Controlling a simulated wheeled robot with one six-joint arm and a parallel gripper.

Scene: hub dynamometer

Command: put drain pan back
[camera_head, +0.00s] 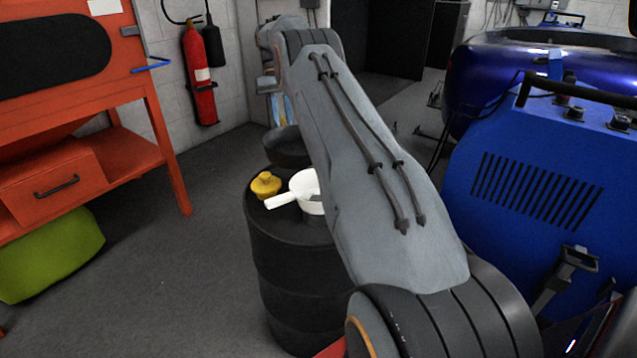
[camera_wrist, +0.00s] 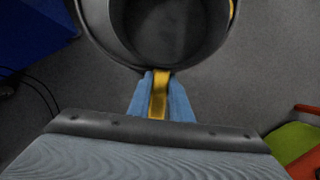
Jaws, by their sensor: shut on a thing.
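A dark round pan, which I take to be the drain pan (camera_head: 290,150), is at the far side of the black drum's top. In the wrist view its dark bowl (camera_wrist: 170,35) fills the top middle. My gripper (camera_head: 283,112) has blue fingers and is shut on the pan's yellow handle; the wrist view shows the fingers (camera_wrist: 160,95) on either side of it. I cannot tell whether the pan touches the drum or hangs just above it. My arm hides part of the pan's right side in the head view.
The black drum (camera_head: 290,260) carries a white pan with a handle (camera_head: 306,190) and a yellow object (camera_head: 265,185). An orange bench (camera_head: 60,120) stands left, a fire extinguisher (camera_head: 200,75) hangs behind, and a blue machine (camera_head: 540,190) stands right. Floor left of the drum is clear.

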